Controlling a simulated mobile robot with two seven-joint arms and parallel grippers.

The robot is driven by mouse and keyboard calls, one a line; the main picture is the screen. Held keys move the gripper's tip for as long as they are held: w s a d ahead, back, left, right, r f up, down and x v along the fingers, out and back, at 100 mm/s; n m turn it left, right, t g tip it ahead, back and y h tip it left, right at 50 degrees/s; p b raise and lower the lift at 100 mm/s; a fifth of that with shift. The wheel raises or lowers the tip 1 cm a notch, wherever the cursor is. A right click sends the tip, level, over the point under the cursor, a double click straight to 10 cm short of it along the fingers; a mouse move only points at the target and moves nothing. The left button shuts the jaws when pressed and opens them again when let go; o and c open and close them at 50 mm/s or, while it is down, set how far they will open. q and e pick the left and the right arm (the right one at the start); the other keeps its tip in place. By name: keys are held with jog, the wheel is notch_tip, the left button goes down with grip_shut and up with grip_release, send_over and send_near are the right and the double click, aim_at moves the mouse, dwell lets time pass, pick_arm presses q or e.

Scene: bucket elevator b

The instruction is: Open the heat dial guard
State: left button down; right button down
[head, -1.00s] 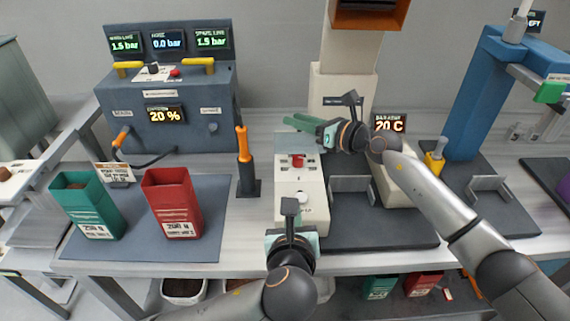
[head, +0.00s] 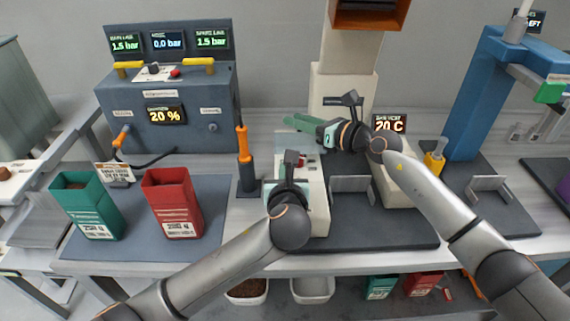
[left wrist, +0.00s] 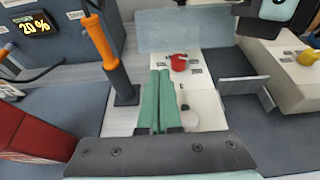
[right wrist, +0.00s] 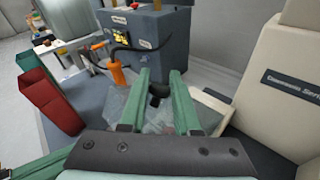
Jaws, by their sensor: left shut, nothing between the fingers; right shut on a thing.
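The white control box (head: 316,205) stands in the middle of the bench. It carries a red knob (left wrist: 178,62) and a pale round knob lower down. A translucent panel, apparently the guard (left wrist: 165,32), stands raised at its far end in the left wrist view. My right gripper (head: 286,120) is at that panel, its fingers around a small dark piece (right wrist: 158,92) in the right wrist view; how that piece joins the panel is unclear. My left gripper (left wrist: 158,72) is shut and empty above the box, short of the red knob. It hides part of the box in the head view.
An orange-handled lever (head: 243,160) stands close left of the box. Red (head: 172,205) and green (head: 87,205) containers stand on the mat further left. A grey bracket (head: 352,190) and a cream housing lie to the right. The blue-grey machine (head: 200,115) stands behind.

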pick_arm(q)
jog(key=shift+w+r, duration=0.4)
jog(key=shift+r, duration=0.15)
pick_arm(e)
jog(key=shift+d+f, duration=0.25)
